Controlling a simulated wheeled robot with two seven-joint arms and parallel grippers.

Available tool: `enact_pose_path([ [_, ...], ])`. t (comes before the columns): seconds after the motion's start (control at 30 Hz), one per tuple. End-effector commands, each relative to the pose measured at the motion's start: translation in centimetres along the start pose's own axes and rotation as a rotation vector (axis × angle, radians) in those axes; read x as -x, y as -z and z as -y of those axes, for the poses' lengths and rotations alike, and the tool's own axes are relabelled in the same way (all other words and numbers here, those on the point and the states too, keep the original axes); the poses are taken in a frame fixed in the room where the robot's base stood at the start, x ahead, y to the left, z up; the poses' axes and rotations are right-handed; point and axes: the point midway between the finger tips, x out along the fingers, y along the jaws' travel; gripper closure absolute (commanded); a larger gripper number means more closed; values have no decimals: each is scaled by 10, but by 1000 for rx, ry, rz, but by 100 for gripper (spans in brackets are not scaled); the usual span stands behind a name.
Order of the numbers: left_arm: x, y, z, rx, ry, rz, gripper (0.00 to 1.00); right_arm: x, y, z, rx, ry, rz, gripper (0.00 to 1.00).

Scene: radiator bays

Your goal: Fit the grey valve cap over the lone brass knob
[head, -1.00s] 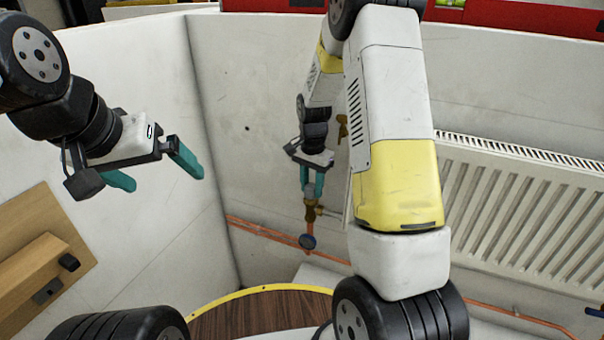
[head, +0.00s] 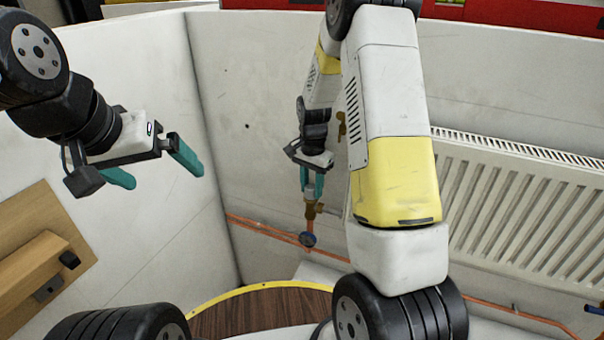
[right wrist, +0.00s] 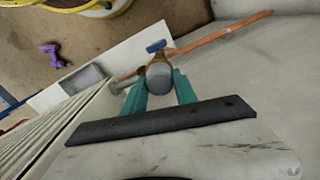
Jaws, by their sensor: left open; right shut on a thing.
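My right gripper (head: 312,188) points down in the head view, its teal fingers shut on the grey valve cap (right wrist: 160,78). The cap shows as a rounded grey end between the fingers in the right wrist view. Directly below the fingers is a brass valve fitting (head: 311,209) on the copper pipe; brass also shows just beyond the cap in the wrist view (right wrist: 159,60). The cap hides the knob's top, so I cannot tell whether it sits over it. My left gripper (head: 158,170) is open and empty at the left.
A white radiator (head: 520,215) stands at the right, behind my right arm. Copper pipe (head: 262,228) runs low along the wall. Another brass fitting (head: 341,124) is higher up. A wooden board (head: 40,245) is at the left.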

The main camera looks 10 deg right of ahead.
Motion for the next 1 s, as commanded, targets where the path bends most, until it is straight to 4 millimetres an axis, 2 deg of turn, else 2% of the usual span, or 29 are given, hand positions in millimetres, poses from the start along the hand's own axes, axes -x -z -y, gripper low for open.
enact_pose_path([
  [0.9, 0, 0, 0, 0, 0, 0, 0, -6, 0, 0, 0, 0, 0, 100],
  [0.93, 0, 0, 0, 0, 0, 0, 0, -6, 0, 0, 0, 0, 0, 60],
  [1.0, 0, 0, 0, 0, 0, 0, 0, -6, 0, 0, 0, 0, 0, 46],
])
